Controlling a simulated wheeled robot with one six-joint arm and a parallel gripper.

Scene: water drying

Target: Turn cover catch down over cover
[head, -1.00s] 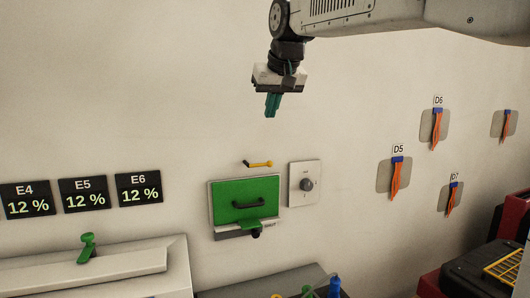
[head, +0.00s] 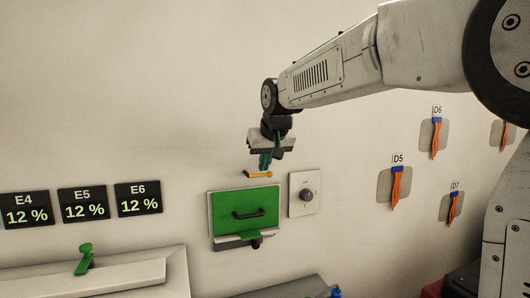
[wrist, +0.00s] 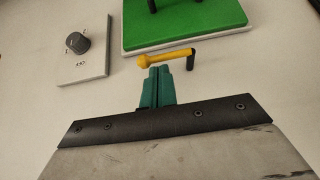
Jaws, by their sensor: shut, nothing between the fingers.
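The cover catch (head: 259,175) is a small yellow lever with a black end, lying roughly level on the wall just above the green cover (head: 228,212). It also shows in the wrist view (wrist: 165,58), with its black end at right. The cover has a black handle and sits flat over its box. My gripper (head: 265,168) points down, its teal fingers together and empty. The tips are right at the catch, above its middle in the head view. In the wrist view my gripper (wrist: 157,72) is close beside the yellow bar; I cannot tell whether they touch.
A grey dial on a white plate (head: 297,207) is right of the cover. A black knob (head: 256,244) is at the cover's bottom edge. Displays (head: 83,204) are on the wall at left, orange straps (head: 396,187) at right. The wall above the catch is clear.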

